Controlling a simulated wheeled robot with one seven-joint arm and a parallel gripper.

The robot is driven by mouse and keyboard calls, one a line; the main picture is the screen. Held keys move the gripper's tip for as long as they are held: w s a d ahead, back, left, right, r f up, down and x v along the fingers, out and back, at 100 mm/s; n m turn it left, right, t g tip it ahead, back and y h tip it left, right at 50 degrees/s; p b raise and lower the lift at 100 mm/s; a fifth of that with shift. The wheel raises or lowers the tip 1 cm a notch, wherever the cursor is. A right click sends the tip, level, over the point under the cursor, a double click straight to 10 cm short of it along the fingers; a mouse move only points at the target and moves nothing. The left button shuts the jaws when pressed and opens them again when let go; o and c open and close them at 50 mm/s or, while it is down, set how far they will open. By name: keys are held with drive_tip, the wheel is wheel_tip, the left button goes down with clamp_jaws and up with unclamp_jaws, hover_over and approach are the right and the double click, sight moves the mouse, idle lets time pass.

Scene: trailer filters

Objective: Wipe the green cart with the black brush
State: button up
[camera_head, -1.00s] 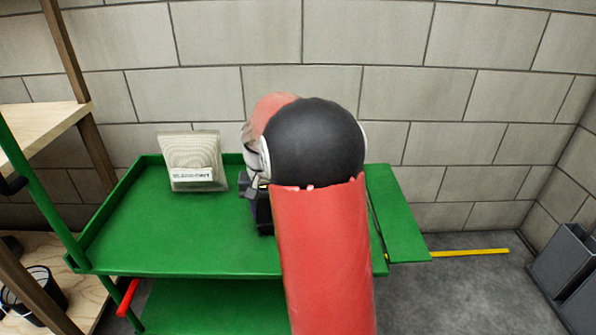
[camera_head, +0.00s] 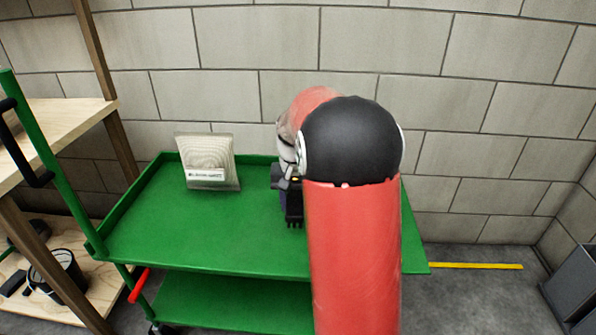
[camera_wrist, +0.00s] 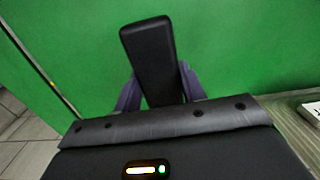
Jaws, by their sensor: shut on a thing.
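The green cart (camera_head: 230,235) stands against the block wall, with an upper tray and a lower shelf (camera_head: 230,300). In the wrist view its green surface (camera_wrist: 250,50) fills most of the picture. My gripper (camera_wrist: 158,92) is shut on the black brush (camera_wrist: 148,50), a dark flat block that sticks out between the fingers over the green surface. In the head view my gripper (camera_head: 293,215) is over the right part of the upper tray, partly hidden by my red and black arm. I cannot tell whether the brush touches the tray.
A pale filter with a label (camera_head: 208,162) stands at the back left of the upper tray. A wooden shelf (camera_head: 60,130) is at the left, with a black bucket (camera_head: 58,275) low down. Grey bins (camera_head: 575,290) are at the right. The tray's middle is clear.

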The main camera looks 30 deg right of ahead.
drive_tip(key=shift+r+p, duration=1.45)
drive_tip(key=shift+r, duration=0.7)
